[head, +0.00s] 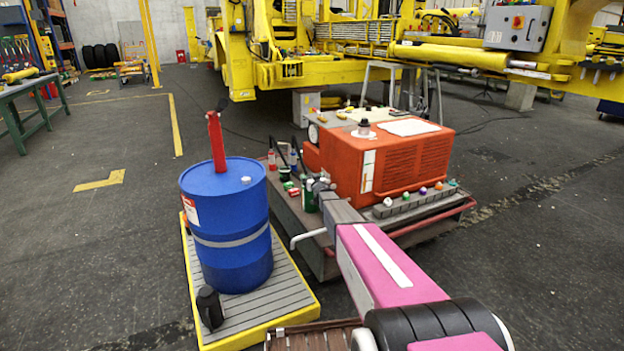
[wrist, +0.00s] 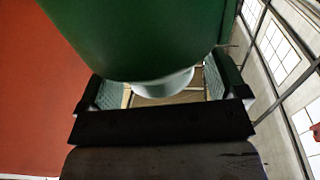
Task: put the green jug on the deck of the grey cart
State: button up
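A dark green container with a pale lower part, taken as the green jug (wrist: 150,35), fills the top of the wrist view, very close to the camera. In the head view a green container (head: 308,196) stands beside my gripper (head: 322,187), by the orange machine. In the wrist view my gripper (wrist: 165,92) has its two teal-padded fingers wide apart. The jug's pale part shows between them, with gaps at the pads; no firm contact is visible. A low cart (head: 308,219) with a dark grey deck and red rail lies under the orange machine, partly hidden by my arm.
The orange machine (head: 405,160) takes up much of the cart. Small bottles and cans (head: 284,172) stand at its left. A blue drum (head: 228,225) with a red tool on top stands on a yellow-edged slatted pallet (head: 290,290). Open floor lies at the left.

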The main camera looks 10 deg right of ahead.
jog(key=shift+r, duration=0.15)
jog(key=s+d+f+m+g+h, duration=0.15)
jog(key=s+g, duration=0.25)
jog(key=s, duration=1.2)
jog(key=s+d+f+m+g+h, duration=0.1)
jog(key=s+d+f+g+h, duration=0.3)
jog(key=s, duration=1.2)
jog(key=s+a+g+y, duration=0.1)
jog(key=s+a+g, duration=0.1)
jog(key=s, duration=0.6)
jog(key=s+a+r+g, duration=0.1)
jog(key=s+g, duration=0.3)
jog(key=s, duration=0.4)
jog(key=s+a+r+g+y, duration=0.1)
jog(key=s+a+g, duration=0.1)
jog(key=s, duration=0.6)
jog(key=shift+s+a+r+n+g+y, duration=0.25)
jog(key=shift+a+n+g+y, duration=0.15)
jog(key=shift+g, duration=0.5)
